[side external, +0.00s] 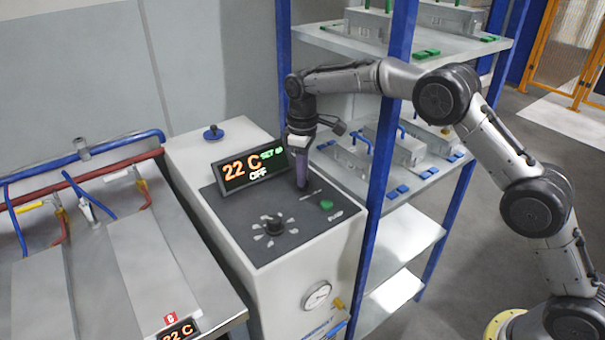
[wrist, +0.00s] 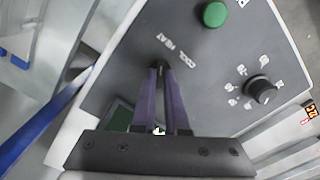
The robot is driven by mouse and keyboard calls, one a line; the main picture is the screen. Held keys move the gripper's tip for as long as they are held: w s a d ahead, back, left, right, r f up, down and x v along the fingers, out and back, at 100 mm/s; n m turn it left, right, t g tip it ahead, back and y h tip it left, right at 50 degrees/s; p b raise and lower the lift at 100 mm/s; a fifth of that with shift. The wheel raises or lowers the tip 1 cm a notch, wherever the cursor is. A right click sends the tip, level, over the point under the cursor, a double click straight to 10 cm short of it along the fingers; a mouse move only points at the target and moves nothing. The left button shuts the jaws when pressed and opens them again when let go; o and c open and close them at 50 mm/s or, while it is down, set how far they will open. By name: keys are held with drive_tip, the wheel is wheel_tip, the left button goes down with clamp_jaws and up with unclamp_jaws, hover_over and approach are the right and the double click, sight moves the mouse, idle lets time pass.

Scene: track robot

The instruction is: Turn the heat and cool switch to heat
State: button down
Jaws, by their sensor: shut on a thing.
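The control panel (side external: 240,218) is a dark plate on top of a white cabinet. My gripper (side external: 301,186) points down at the panel beside the display, its purple fingers close together. In the wrist view, the fingertips of my gripper (wrist: 160,68) are shut on the small dark heat and cool switch (wrist: 161,65), mostly hidden between them. The "COOL HEAT" label (wrist: 177,50) is printed beside it. Which way the switch points cannot be told. The display (side external: 250,167) reads 22 C and OFF, with small green SET text.
A black dial (side external: 273,226) and a green button (side external: 326,204) are on the same panel; a blue knob (side external: 213,132) stands behind. A blue-posted shelf (side external: 383,150) is close on the right. A bench with red and blue pipes (side external: 90,175) is on the left.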

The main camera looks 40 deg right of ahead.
drive_tip(key=shift+r, duration=0.1)
idle(0.3)
drive_tip(key=c, duration=0.9)
unclamp_jaws()
drive_tip(key=shift+c, duration=0.2)
wheel_tip(320, 180, up, 14)
